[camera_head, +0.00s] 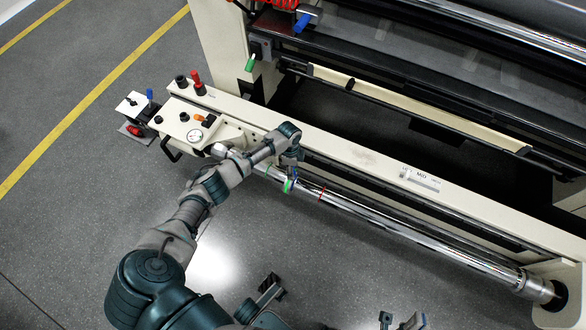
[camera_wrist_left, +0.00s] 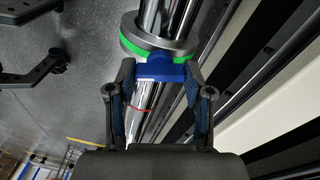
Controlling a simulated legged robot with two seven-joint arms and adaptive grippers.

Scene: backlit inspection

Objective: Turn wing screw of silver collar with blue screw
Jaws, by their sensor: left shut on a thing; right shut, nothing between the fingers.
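The silver collar (camera_wrist_left: 184,46) with a green band sits around the chrome shaft (camera_head: 400,223) in the left wrist view. Its blue wing screw (camera_wrist_left: 165,71) points toward my left gripper (camera_wrist_left: 162,88). The gripper's two fingers are shut on the blue screw, one on each side. In the head view my left gripper (camera_head: 290,174) is at the shaft and mostly hides the collar; a bit of green shows beside it.
A cream machine beam (camera_head: 360,160) runs alongside the shaft. A panel with a gauge (camera_head: 194,135) and knobs stands at its left end. A red ring mark (camera_head: 322,194) is on the shaft. A green-handled part (camera_head: 250,63) hangs higher up. The grey floor (camera_head: 350,265) in front is open.

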